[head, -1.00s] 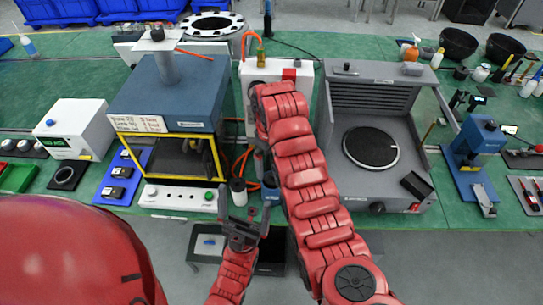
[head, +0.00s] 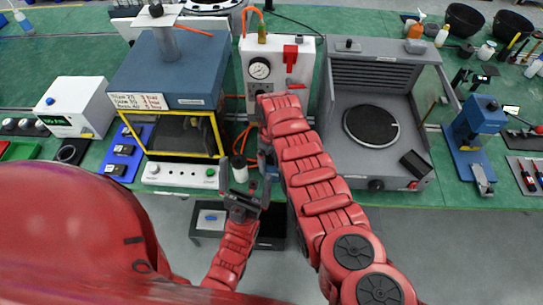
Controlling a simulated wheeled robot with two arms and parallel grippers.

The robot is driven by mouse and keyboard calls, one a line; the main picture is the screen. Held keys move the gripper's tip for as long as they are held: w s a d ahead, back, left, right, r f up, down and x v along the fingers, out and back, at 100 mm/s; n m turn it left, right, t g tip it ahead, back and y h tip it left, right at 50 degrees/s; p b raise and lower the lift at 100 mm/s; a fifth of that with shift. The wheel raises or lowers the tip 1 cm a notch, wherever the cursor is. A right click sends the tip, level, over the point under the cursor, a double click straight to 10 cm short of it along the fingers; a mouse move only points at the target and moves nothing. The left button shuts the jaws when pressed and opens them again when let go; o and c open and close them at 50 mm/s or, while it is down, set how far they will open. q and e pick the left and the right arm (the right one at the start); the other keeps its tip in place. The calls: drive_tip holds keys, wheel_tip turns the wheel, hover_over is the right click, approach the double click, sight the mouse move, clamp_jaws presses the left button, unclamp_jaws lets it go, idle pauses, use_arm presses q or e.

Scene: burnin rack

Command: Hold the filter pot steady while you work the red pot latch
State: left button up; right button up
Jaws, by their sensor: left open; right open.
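A white panel unit (head: 306,75) with a round gauge (head: 259,68) stands at the back middle. A red latch-like lever (head: 290,56) is on its upper front. A blue cup-shaped part, perhaps the filter pot (head: 275,171), shows only in part below the unit, behind my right arm. My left gripper (head: 245,181) points up at the bench's front edge, fingers apart and empty. My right arm crosses in front of the unit. Its gripper (head: 264,154) shows as dark fingers below the wrist, mostly hidden; I cannot tell whether it touches the blue part.
A blue oven-like box (head: 170,72) with a yellow-framed window stands left of the unit. A grey hooded station (head: 345,82) with a black disc stands close on the right. A black bottle with a white cap (head: 239,166) is near my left gripper. An orange hose (head: 244,135) hangs below the unit.

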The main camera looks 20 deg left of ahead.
drive_tip(key=shift+c, duration=0.6)
drive_tip(key=c, duration=1.3)
drive_tip(key=shift+c, duration=0.2)
